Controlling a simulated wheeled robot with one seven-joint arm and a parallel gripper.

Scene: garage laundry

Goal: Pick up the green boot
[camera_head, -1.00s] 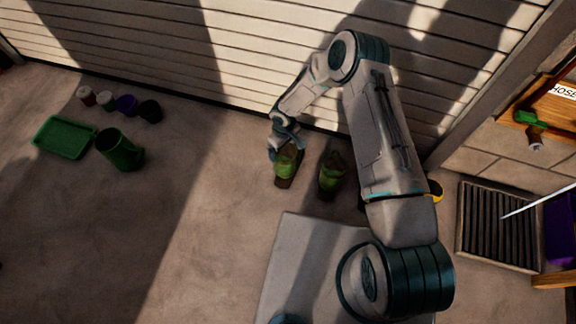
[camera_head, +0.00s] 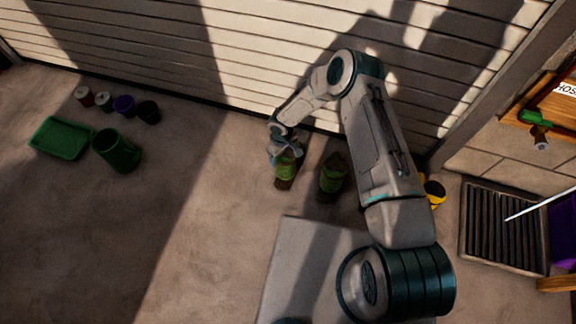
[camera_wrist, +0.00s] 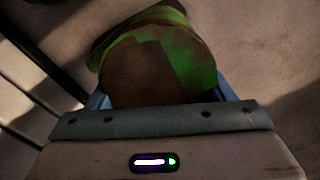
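A green boot with a brown sole (camera_head: 285,170) stands on the floor near the slatted door, beneath my gripper (camera_head: 284,155). In the wrist view the boot (camera_wrist: 165,62) fills the space in front of the palm, showing green and dark brown. My gripper's blue fingers (camera_wrist: 162,95) show at both sides of the boot, spread wide around it. Their tips are hidden by the boot and palm, so contact is not clear. A second green boot (camera_head: 332,177) stands just to the right, apart from the gripper.
A green tray (camera_head: 62,138), a green bucket (camera_head: 118,150) and several small pots (camera_head: 124,105) are at the left. The slatted door (camera_head: 250,60) rises behind the boots. A yellow item (camera_head: 434,192) and a dark grate (camera_head: 505,228) are at the right.

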